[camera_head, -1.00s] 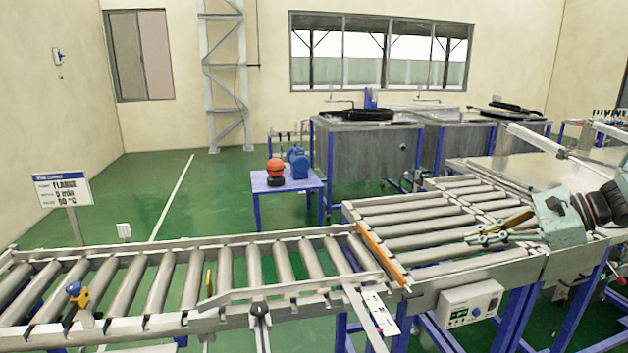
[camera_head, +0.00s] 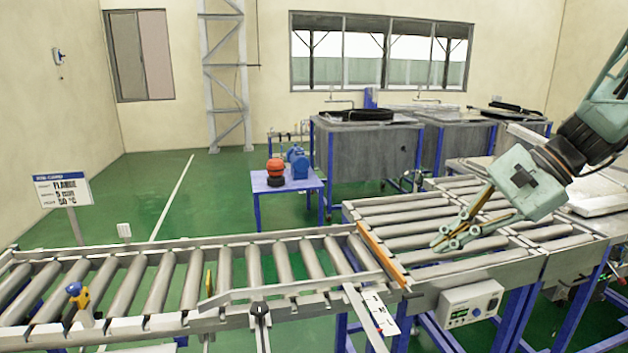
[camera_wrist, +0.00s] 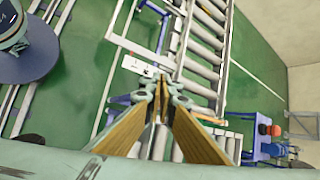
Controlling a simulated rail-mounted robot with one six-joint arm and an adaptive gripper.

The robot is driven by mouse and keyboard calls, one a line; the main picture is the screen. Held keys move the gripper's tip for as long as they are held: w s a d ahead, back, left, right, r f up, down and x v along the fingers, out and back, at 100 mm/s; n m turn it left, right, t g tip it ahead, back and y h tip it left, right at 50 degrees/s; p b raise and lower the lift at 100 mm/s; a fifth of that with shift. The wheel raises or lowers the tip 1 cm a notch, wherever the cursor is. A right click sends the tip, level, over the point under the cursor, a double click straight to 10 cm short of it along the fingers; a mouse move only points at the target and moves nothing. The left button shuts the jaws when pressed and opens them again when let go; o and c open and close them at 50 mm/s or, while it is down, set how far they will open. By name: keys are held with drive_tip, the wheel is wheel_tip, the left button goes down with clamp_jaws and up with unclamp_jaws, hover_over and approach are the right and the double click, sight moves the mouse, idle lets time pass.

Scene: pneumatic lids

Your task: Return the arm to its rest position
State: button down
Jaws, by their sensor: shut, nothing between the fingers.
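My gripper (camera_head: 447,243) is at the right in the head view, pale green with tan finger pads. It is tilted down to the left above the right-hand roller section, with my arm rising behind it to the upper right. In the wrist view my gripper (camera_wrist: 161,92) has its fingertips together, with nothing between them. Rollers and green floor show beyond the fingertips there.
A long roller conveyor (camera_head: 180,318) runs across the front left, with a blue and yellow handle (camera_head: 78,296) on its near rail. A control box (camera_head: 471,304) hangs under the right section. Grey tanks (camera_head: 375,155) and a blue table (camera_head: 270,185) stand behind.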

drive_tip(key=s+a+r+n+g+h, duration=0.1)
drive_tip(key=s+a+r+n+h, duration=0.2)
drive_tip(key=s, duration=0.5)
drive_tip(key=s+a+r+n, duration=0.1)
drive_tip(key=s+a+n, duration=0.1)
drive_tip(key=s+a, duration=0.45)
drive_tip(key=s+d+n+t+h, duration=0.2)
drive_tip(key=s+n, duration=0.5)
drive_tip(key=s, duration=1.1)
drive_tip(key=shift+s+d+n+h, duration=0.3)
drive_tip(key=shift+d+h, duration=0.15)
drive_tip(key=shift+h, duration=0.95)
drive_tip(key=shift+f, duration=0.1)
